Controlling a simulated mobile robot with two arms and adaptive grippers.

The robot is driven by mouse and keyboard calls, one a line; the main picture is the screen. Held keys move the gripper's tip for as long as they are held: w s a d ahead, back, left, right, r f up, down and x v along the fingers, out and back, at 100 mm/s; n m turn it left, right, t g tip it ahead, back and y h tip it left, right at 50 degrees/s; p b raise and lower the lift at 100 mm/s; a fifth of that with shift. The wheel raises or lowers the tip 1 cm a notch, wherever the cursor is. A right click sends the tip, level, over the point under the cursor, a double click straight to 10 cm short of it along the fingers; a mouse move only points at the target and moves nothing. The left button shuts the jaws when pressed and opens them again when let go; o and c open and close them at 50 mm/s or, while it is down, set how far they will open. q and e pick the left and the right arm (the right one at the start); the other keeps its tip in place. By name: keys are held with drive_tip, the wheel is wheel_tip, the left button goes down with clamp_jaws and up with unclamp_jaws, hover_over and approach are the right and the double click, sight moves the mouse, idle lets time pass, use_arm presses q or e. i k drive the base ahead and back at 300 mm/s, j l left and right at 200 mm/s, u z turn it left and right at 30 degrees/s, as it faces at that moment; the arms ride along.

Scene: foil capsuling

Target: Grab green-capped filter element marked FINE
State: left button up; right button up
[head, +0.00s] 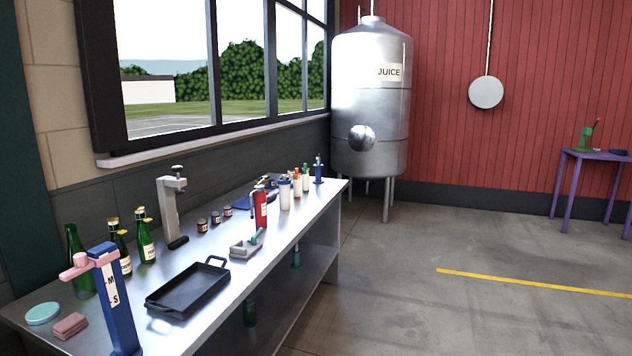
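Toward the far end of the metal workbench (205,297) stand small pale cylinders with coloured tops. One has a green top (305,178) and looks like the green-capped filter element; its marking is too small to read. Just left of it stands a similar cylinder with an orange top (296,186). Both are upright, close together. Neither of my grippers is in the head view.
A white-bodied container (284,195) and a red canister (260,209) stand left of the cylinders. A blue stand (318,170) is just right. A black tray (187,289), green bottles (146,240) and a blue post (116,305) crowd the near end. Open floor lies right.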

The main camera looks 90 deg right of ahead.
sight(305, 170)
drive_tip(key=z, duration=2.75)
drive_tip(key=i+l+z, duration=0.25)
drive_tip(key=i, duration=0.15)
drive_tip(key=i+l+z, duration=0.25)
drive_tip(key=i, duration=0.15)
drive_tip(key=i+z, duration=0.45)
drive_tip(key=i, duration=1.85)
